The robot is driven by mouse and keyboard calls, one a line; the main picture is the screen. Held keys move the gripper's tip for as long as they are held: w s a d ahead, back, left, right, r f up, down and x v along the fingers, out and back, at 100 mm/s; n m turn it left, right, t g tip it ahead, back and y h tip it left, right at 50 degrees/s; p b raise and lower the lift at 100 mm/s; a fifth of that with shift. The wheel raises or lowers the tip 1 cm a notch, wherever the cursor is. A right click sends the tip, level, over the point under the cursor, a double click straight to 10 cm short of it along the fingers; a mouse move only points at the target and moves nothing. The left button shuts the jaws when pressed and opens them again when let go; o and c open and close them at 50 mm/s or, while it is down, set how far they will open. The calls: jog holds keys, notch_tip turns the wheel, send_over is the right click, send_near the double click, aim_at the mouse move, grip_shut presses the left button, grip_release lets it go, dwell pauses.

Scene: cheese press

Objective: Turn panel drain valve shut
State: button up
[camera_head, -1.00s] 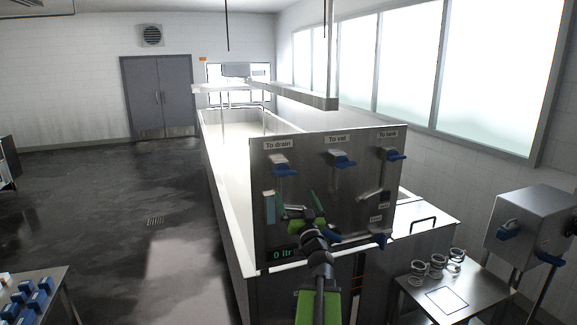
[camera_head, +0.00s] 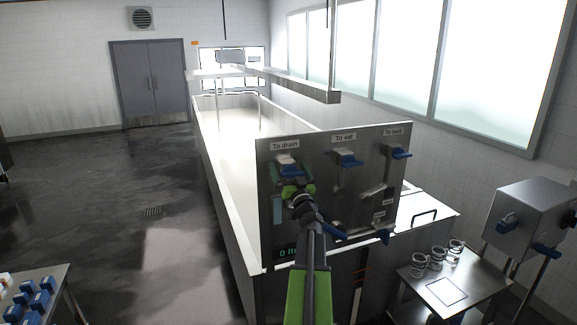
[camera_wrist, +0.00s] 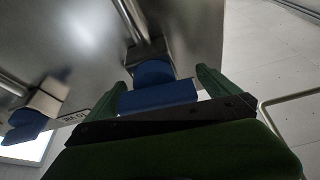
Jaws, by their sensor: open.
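The steel panel (camera_head: 330,215) stands at the end of the long vat, with valves labelled "To drain", "To vat" and "To tank" along its top. The drain valve's blue handle (camera_head: 288,171) is at the panel's upper left, partly covered by my gripper. My gripper (camera_head: 291,176) is open, its green fingers on either side of that handle. In the wrist view, a blue handle (camera_wrist: 158,96) lies between the two green fingers. I cannot tell whether either finger touches it.
The "To vat" valve (camera_head: 347,158) and the "To tank" valve (camera_head: 398,152) sit to the right on the panel. Another blue handle (camera_head: 334,231) is lower down, near my arm. A small steel table (camera_head: 470,290) with several coils stands right. Floor at left is open.

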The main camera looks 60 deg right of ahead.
jog(key=shift+s, duration=0.15)
jog(key=shift+c, duration=0.8)
jog(key=shift+s+d, duration=0.1)
jog(key=shift+d, duration=0.05)
jog(key=c, duration=1.1)
jog(key=shift+n+t+y, duration=0.4)
jog(key=shift+n+t, duration=0.1)
jog(key=shift+n, duration=0.7)
jog(key=shift+c, duration=0.2)
jog(key=o, duration=1.3)
